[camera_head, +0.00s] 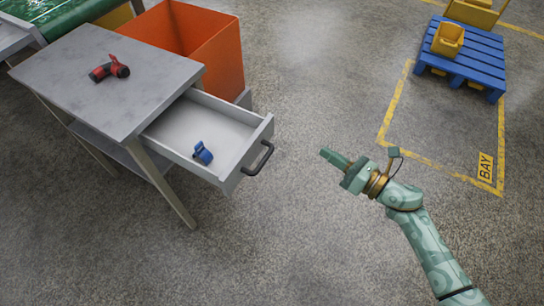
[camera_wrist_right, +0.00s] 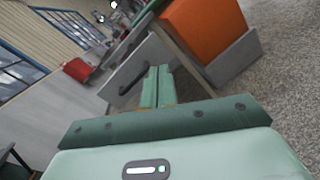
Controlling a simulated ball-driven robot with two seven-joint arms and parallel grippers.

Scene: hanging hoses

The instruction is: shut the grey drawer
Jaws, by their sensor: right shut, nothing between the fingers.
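The grey drawer (camera_head: 238,152) stands pulled out of the grey table's right side in the head view. Its dark handle (camera_head: 258,159) is on the front panel, and a small blue object (camera_head: 203,153) lies inside. My right gripper (camera_head: 328,156) is shut and empty, to the right of the handle with a gap between them, pointing toward it. In the right wrist view the shut fingers (camera_wrist_right: 158,72) point at the drawer front, and the handle (camera_wrist_right: 133,81) shows just left of them. My left gripper is not in view.
The grey table (camera_head: 115,75) carries a red and dark tool (camera_head: 109,69). An orange bin (camera_head: 210,45) stands behind the drawer. A blue pallet (camera_head: 465,55) with a yellow bin (camera_head: 447,39) is at the upper right. The floor between gripper and drawer is clear.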

